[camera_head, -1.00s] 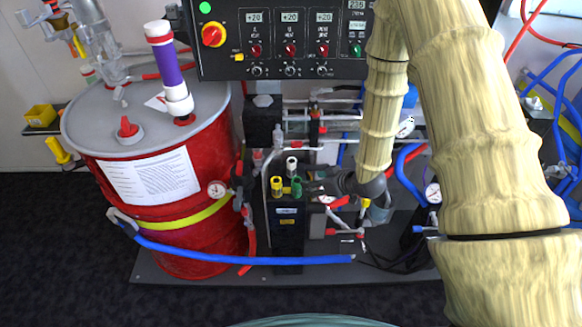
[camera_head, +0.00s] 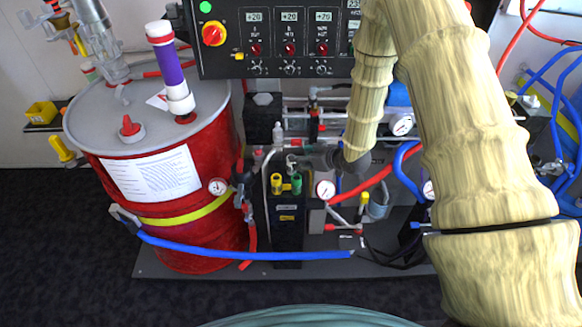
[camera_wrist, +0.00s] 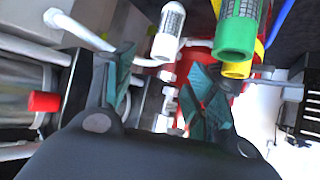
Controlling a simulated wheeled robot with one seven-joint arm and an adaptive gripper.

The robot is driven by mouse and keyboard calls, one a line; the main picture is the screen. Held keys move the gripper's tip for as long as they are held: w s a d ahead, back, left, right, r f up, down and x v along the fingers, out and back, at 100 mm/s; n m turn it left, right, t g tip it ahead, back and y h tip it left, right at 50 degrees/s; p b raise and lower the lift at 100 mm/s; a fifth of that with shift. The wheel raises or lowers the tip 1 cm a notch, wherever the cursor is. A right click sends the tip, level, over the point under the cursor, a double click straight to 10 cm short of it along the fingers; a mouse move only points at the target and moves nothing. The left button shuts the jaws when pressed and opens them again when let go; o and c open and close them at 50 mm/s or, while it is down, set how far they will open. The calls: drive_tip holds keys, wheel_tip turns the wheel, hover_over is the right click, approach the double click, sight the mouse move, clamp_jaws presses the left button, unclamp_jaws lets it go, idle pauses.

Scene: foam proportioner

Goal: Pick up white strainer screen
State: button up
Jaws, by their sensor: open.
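The white strainer screen (camera_wrist: 170,29) shows in the wrist view as a white-ended cylinder with grey mesh, at the top centre. My gripper (camera_wrist: 162,88) is open and empty, with its two teal fingers spread. The screen lies above the gap between the fingertips in that picture, nearer the left finger; I see no contact. In the head view my gripper (camera_head: 297,160) is at the top of the black block (camera_head: 289,238), where it hides most of the white screen.
A green screen (camera_wrist: 236,36) and a yellow screen (camera_wrist: 237,69) are close to the right finger. They also show on the block in the head view, green (camera_head: 296,184) and yellow (camera_head: 277,184). Pipes, gauges and the red drum (camera_head: 180,235) surround the block.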

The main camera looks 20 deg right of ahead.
drive_tip(key=shift+s+f+p+x, duration=0.1)
drive_tip(key=shift+p+x, duration=0.35)
drive_tip(key=shift+x, duration=0.75)
drive_tip(key=shift+s+f+p+x, duration=0.15)
drive_tip(key=shift+p+x, duration=0.25)
drive_tip(key=shift+x, duration=0.8)
drive_tip(key=c, duration=1.1)
